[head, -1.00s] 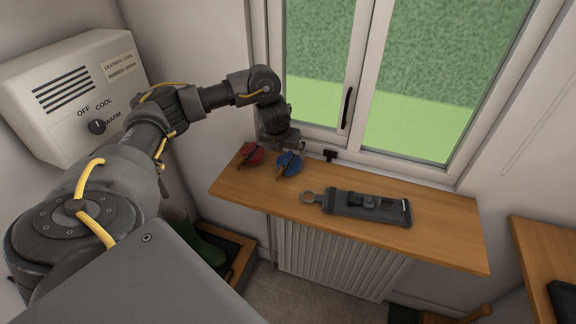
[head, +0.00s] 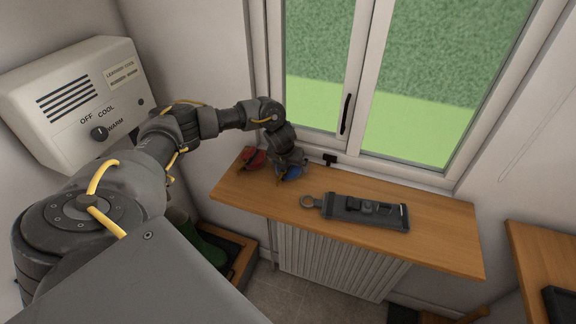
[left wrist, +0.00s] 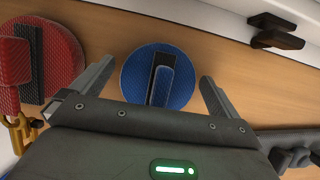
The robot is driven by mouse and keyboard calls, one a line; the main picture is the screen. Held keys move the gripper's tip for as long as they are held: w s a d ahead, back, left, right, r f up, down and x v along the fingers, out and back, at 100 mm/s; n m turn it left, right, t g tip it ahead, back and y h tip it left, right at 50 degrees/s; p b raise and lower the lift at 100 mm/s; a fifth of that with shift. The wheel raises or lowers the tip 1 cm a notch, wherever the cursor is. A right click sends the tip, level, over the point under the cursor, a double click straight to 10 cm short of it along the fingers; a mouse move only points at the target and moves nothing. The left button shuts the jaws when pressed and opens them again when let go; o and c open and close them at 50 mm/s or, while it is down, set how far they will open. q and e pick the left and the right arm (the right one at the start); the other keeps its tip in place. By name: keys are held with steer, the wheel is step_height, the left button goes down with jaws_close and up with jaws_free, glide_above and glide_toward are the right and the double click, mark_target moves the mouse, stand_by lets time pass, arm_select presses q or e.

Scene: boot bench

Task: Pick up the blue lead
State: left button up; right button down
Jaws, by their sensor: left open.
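The blue lead (head: 291,174), a round coil with a dark strap across it, lies on the wooden bench top below the window. In the left wrist view the blue lead (left wrist: 183,92) sits between the two fingers. My left gripper (head: 284,170) is open over it and partly hides it in the head view. In the left wrist view the open left gripper (left wrist: 157,92) has a finger on each side of the coil; I cannot tell whether they touch it. My right gripper is not in view.
A red lead (head: 252,159) lies just left of the blue one; it also shows in the left wrist view (left wrist: 66,60). A dark grey tool-like item with a ring (head: 365,212) lies to the right. A black window catch (head: 329,160) is behind. Bare wood shows at the right end.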

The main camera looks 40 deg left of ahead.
arm_select(q)
steer(key=c, duration=1)
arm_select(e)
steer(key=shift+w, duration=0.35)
